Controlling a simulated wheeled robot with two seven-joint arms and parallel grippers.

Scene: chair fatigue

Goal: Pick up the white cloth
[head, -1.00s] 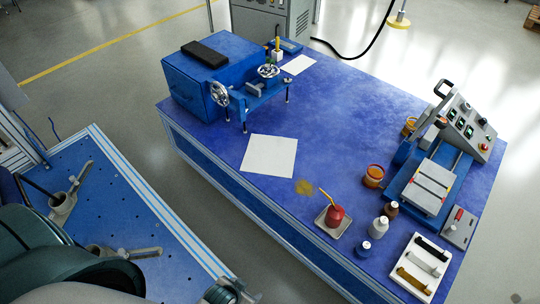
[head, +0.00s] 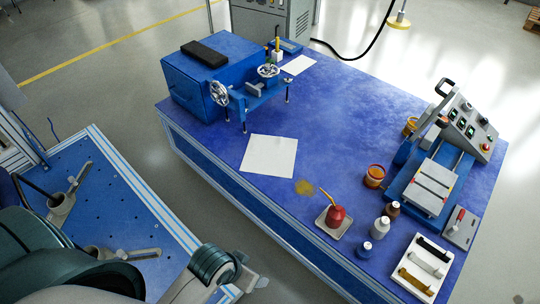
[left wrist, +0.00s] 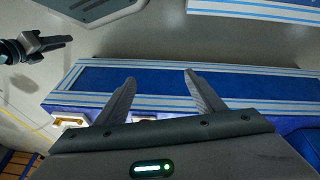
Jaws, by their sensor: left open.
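A white flat square (head: 269,156), which looks like the white cloth, lies on the blue table (head: 330,120) near its front-left edge. My left gripper (head: 254,284) shows at the bottom of the head view, below and nearer than the cloth, well apart from it. In the left wrist view my left gripper (left wrist: 159,76) has its two fingers spread with nothing between them. The cloth cannot be made out in that view. What looks like my right gripper (left wrist: 45,45) shows at the upper left there; its jaws are unclear.
A smaller white sheet (head: 298,65) lies farther back beside the blue machine (head: 210,80). A red oil can (head: 335,216), bottles, an orange jar (head: 374,177) and a grey-blue device (head: 430,185) stand to the right. A blue perforated bench (head: 110,205) is at left.

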